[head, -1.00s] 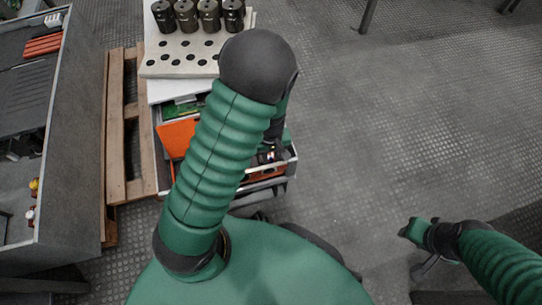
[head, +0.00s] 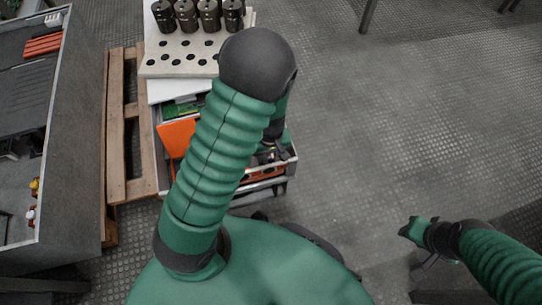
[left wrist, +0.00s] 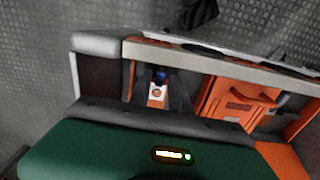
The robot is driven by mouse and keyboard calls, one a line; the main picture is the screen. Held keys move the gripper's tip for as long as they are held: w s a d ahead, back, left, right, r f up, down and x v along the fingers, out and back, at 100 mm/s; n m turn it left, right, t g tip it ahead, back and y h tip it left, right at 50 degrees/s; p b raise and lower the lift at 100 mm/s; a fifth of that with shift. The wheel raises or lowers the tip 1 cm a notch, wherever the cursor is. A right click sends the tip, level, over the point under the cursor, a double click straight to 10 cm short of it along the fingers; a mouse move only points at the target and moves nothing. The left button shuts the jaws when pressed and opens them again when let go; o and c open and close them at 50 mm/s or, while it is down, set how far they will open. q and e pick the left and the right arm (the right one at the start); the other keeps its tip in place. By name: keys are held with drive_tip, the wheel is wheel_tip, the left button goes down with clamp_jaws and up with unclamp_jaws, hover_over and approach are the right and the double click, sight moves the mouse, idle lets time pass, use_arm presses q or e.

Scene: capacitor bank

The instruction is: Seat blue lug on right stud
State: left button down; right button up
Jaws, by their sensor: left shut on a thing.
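The blue lug (left wrist: 160,76) shows in the left wrist view as a small blue sleeve with an orange tongue and a pale ringed hole below it. My left gripper (head: 269,152) is shut on it, at the right end of the open drawer box; in the head view my own arm hides most of the gripper and the lug. Dark finger shapes flank the lug in the left wrist view. I cannot make out the right stud. My right gripper (head: 415,229) is low over the floor at the right, far from the lug; its jaws are unclear.
The drawer box (head: 292,158) holds orange parts, including an orange panel (left wrist: 232,100). A perforated pale plate (head: 160,68) with several dark cylinders (head: 187,16) stands behind. A wooden pallet (head: 116,150) and a grey cabinet (head: 75,130) are left.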

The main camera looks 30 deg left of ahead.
idle(0.4)
use_arm(q)
drive_tip(key=shift+f, duration=0.65)
idle(0.6)
